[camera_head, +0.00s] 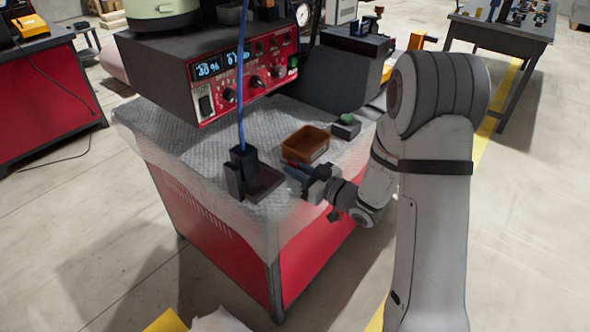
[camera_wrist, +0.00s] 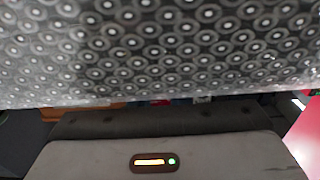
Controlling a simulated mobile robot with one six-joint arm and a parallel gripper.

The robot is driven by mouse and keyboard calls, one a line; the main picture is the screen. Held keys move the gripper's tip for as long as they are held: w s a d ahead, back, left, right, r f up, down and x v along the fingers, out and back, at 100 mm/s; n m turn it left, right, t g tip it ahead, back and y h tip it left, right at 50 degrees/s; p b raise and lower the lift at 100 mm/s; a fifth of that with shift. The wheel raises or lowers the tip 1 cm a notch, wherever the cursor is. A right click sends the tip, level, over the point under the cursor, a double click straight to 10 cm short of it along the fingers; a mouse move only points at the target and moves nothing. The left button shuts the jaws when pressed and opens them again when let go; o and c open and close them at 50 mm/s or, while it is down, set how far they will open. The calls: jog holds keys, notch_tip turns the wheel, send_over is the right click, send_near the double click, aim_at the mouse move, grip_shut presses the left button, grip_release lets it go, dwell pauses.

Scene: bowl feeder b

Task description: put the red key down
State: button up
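My gripper (camera_head: 299,173) is low over the front right of the textured bench top (camera_head: 185,140), just in front of a brown tray (camera_head: 306,144). Small blue and dark red shapes show at its tip, too small to make out. I cannot pick out the red key for certain, nor tell whether the gripper holds it. The fingers are not clear in either view. In the wrist view the dimpled bench top (camera_wrist: 160,45) fills the upper part, with slivers of red, blue and orange below its edge.
A dark block fixture (camera_head: 241,173) with a blue cable stands left of my gripper. A small grey box with a green button (camera_head: 347,122) sits behind the tray. The bench's left part is clear.

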jog(key=shift+r, duration=0.25)
jog(key=v, duration=1.1)
jog(key=d+r+m+g+h, duration=0.15)
jog(key=d+m+h, duration=0.45)
jog(key=d+h, duration=0.65)
jog(key=s+r+m+g+h, duration=0.2)
jog(key=s+g+h, duration=0.1)
jog(key=s, duration=0.5)
jog(key=shift+a+r+m, duration=0.2)
jog(key=shift+a+m, duration=0.2)
jog(key=s+a+g, duration=0.1)
jog(key=s, duration=0.2)
jog(key=s+a+r+m+g+y, duration=0.1)
jog(key=s+a+g, duration=0.1)
jog(key=s, duration=0.2)
jog(key=s+a+r+g, duration=0.1)
jog(key=s, duration=0.3)
jog(key=shift+a+m+g, duration=0.25)
jog(key=shift+m, duration=0.05)
jog(key=shift+c, duration=0.3)
jog(key=shift+s, duration=0.1)
